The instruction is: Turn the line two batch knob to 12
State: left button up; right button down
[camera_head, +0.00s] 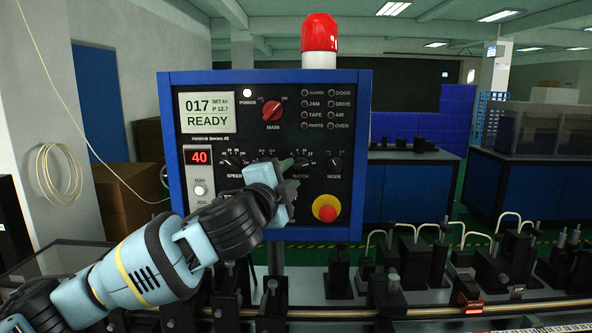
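The control panel (350,100) is a black face in a blue frame, with a row of small dark knobs across its middle. The batch knob (301,163) is above the label BATCH; its pointer setting is too small and too covered to read. The gripper hides part of the panel left of and below this knob. My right gripper is out of view.
The speed knob (232,162) is to the left and the mode knob (334,163) to the right. A red stop button (327,213) is below. The red main switch (272,111) and a screen (208,112) reading READY are above. Machine parts (420,262) stand in front.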

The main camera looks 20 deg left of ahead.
aim_at(299, 166)
pick_arm(q)
jog(key=shift+w+d+r, duration=0.1)
jog(key=shift+w, duration=0.95)
jog(key=shift+w+d+r, duration=0.1)
jog(key=shift+w, duration=0.95)
grip_shut()
